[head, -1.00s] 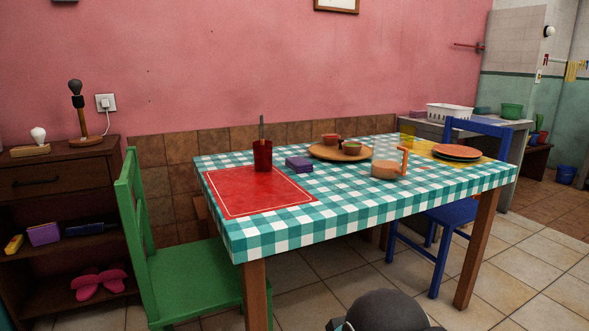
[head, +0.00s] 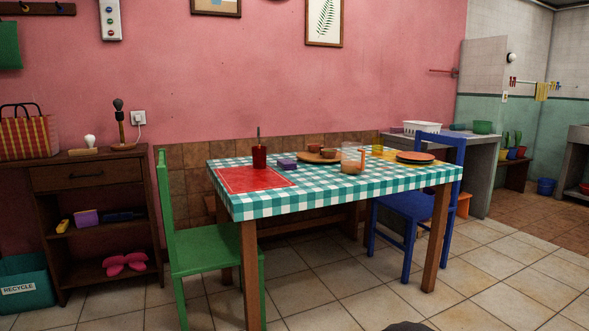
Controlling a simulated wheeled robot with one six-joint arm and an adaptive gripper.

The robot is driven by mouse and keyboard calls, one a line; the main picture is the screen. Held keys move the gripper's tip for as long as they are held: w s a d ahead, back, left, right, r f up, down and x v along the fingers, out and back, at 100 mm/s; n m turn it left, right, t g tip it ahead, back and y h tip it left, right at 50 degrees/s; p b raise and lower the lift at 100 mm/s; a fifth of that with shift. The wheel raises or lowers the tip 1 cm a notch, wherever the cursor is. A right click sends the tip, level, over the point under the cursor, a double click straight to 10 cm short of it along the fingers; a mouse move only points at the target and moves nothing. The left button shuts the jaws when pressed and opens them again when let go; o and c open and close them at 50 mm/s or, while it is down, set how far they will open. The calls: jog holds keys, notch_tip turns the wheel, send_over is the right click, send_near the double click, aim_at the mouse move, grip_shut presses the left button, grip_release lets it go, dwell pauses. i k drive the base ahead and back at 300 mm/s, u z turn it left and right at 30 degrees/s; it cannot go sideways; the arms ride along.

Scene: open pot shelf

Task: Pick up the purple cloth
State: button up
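A small folded purple cloth (head: 287,163) lies on the checked table (head: 330,189), just beyond the back edge of the red placemat (head: 253,181). It is to the right of a dark red cup (head: 259,157) and apart from it. Another purple block-like item (head: 86,218) lies on the middle shelf of the wooden cabinet at left; I cannot tell what it is made of. My gripper is not in view. Only a dark rounded part, likely of my arm, shows at the bottom edge.
A green chair (head: 208,250) stands at the table's left end and a blue chair (head: 413,208) at the right. A wooden plate (head: 317,157) and a clear and orange container (head: 352,163) are on the table. The tiled floor in front is clear.

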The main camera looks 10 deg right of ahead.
aim_at(286, 164)
jog(key=z, duration=0.65)
jog(key=i, duration=1.45)
jog(key=u, duration=0.2)
